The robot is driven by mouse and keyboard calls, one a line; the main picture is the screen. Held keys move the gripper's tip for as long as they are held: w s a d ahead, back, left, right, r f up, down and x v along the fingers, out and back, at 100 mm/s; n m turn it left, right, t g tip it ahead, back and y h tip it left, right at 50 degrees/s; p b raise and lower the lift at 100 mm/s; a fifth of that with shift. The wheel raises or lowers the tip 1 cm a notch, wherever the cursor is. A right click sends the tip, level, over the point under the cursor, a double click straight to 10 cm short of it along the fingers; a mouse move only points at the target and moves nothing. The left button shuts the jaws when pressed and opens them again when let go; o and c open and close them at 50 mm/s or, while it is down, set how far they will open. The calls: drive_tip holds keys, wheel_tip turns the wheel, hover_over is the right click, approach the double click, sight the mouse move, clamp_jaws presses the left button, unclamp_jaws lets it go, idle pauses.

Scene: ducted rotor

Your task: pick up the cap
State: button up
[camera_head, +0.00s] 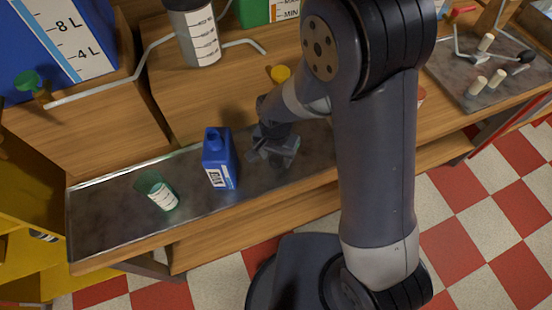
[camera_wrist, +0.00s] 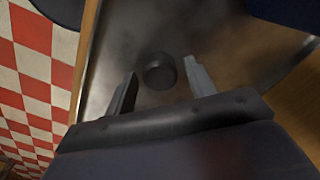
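A small dark round cap (camera_wrist: 159,72) lies on the grey metal tray (camera_wrist: 225,42) in the wrist view. My gripper (camera_wrist: 158,82) is open, with one finger on each side of the cap and a gap between it and each finger. In the head view my gripper (camera_head: 274,152) is low over the tray (camera_head: 110,225), right of a blue bottle. I cannot make out the dark cap there; the gripper and arm probably hide it.
The blue bottle (camera_head: 219,160) stands upright left of my gripper. A green cup (camera_head: 157,190) is farther left. A yellow round piece (camera_head: 280,74) and a grey graduated container (camera_head: 196,35) are behind. The tray between cup and bottle is clear.

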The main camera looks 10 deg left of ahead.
drive_tip(key=c, duration=0.8)
